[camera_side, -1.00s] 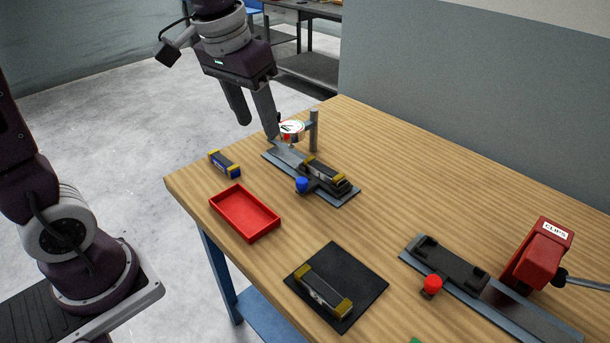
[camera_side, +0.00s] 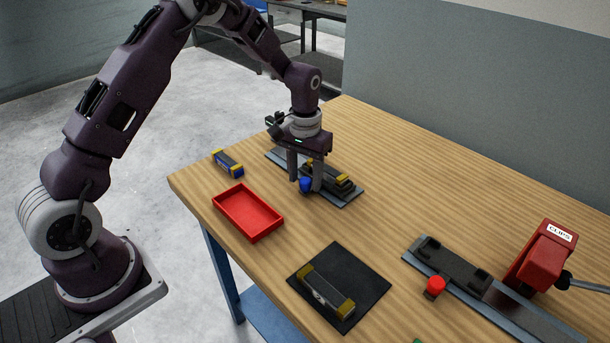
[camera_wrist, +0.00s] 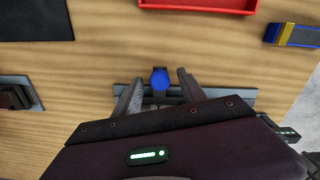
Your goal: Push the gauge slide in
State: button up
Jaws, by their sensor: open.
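The gauge slide is a dark carriage with a blue knob (camera_side: 306,185) on a grey rail (camera_side: 347,200) near the table's far left. A dark block with yellow ends (camera_side: 336,182) sits on the carriage. My gripper (camera_side: 304,184) is low over the rail, pointing down and open, with one finger on each side of the knob. The wrist view shows the blue knob (camera_wrist: 160,79) between the two fingers (camera_wrist: 160,74), with a gap on both sides. The dial gauge and its post are hidden behind my gripper and wrist in the side view.
A red tray (camera_side: 248,212) and a blue-and-yellow block (camera_side: 227,163) lie nearby at the left. A black mat (camera_side: 365,268) holds another yellow-ended block (camera_side: 326,292). At the right are a second rail with a red knob (camera_side: 434,287) and a red CLIPS box (camera_side: 541,258). The back table is clear.

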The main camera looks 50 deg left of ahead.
grip_shut()
jog(key=shift+r, duration=0.1)
dwell(1.2)
